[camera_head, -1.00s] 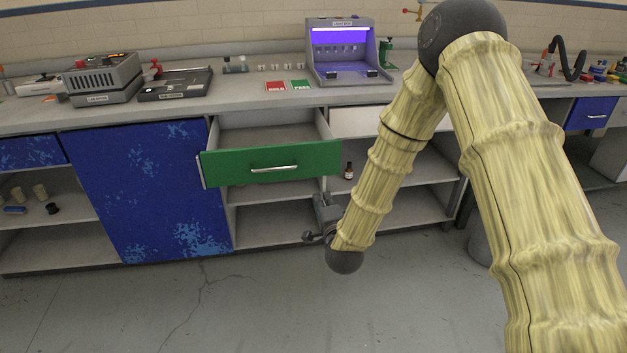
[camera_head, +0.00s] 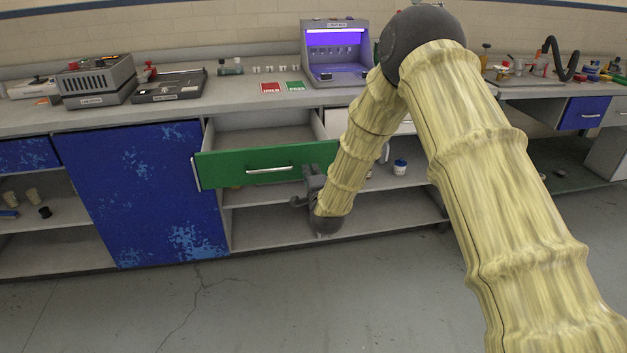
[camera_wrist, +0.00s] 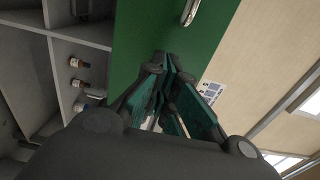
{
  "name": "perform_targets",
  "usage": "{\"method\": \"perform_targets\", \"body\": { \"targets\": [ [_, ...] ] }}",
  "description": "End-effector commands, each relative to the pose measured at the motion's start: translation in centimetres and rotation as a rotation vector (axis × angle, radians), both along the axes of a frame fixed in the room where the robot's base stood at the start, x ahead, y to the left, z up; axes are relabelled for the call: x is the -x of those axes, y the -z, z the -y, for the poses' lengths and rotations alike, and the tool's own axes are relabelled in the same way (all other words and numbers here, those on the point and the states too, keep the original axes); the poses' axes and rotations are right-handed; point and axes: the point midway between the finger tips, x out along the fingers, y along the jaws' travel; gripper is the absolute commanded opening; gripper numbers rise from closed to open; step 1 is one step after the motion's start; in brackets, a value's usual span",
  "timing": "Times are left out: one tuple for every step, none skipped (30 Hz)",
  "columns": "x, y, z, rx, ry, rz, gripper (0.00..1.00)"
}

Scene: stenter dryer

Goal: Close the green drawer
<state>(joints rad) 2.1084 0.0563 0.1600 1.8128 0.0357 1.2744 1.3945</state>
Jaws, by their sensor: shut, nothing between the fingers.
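The green drawer (camera_head: 222,168) stands pulled out from the bench in the head view, with its grey open interior showing above the green front. A silver bar handle (camera_head: 269,169) runs across its front. In the wrist view the green front (camera_wrist: 133,42) fills the upper middle, and part of the handle (camera_wrist: 190,10) shows at the top. My gripper (camera_head: 308,174) is at the lower right of the drawer front, to the right of the handle. In the wrist view its fingertips (camera_wrist: 168,62) are together, empty, and close to the green front; I cannot tell whether they touch it.
A blue cabinet door (camera_head: 145,190) is left of the drawer. Open shelves lie below, and small bottles (camera_wrist: 78,85) show in the wrist view. A light box (camera_head: 336,55) and red and green cards (camera_head: 271,88) are on the worktop. The floor in front is clear.

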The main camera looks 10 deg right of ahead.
Motion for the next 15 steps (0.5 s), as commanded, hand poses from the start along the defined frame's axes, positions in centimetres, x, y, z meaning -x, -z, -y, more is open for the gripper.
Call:
{"method": "perform_targets", "body": {
  "targets": [
    [-0.7,0.0,-0.1,0.002,-0.001,0.002,0.00],
    [-1.0,0.0,-0.1,0.002,-0.001,0.001,0.00],
    [-1.4,0.1,-0.1,0.002,-0.001,0.000,0.00],
    [-1.6,0.1,-0.1,0.001,-0.001,0.000,0.00],
    [-1.9,0.1,0.0,0.001,0.000,0.000,0.00],
    [-2.1,0.0,0.0,0.000,0.000,0.000,0.00],
    [-2.3,0.1,0.0,0.000,0.000,0.000,0.00],
    [-2.4,0.1,0.0,0.000,0.000,-0.001,0.00],
    [-2.5,0.1,0.0,0.000,0.000,-0.001,0.00],
    [-2.6,0.1,0.0,0.000,0.000,-0.001,0.00],
    [-2.6,0.1,0.0,0.000,0.000,-0.001,0.00],
    [-2.7,0.1,0.0,0.000,0.000,-0.001,0.00],
    [-2.7,0.1,0.0,0.000,0.000,-0.001,0.00],
    [-2.7,0.1,0.0,0.000,0.000,-0.001,0.00],
    [-2.7,0.1,0.0,0.000,0.000,-0.001,0.00]
  ]
}}
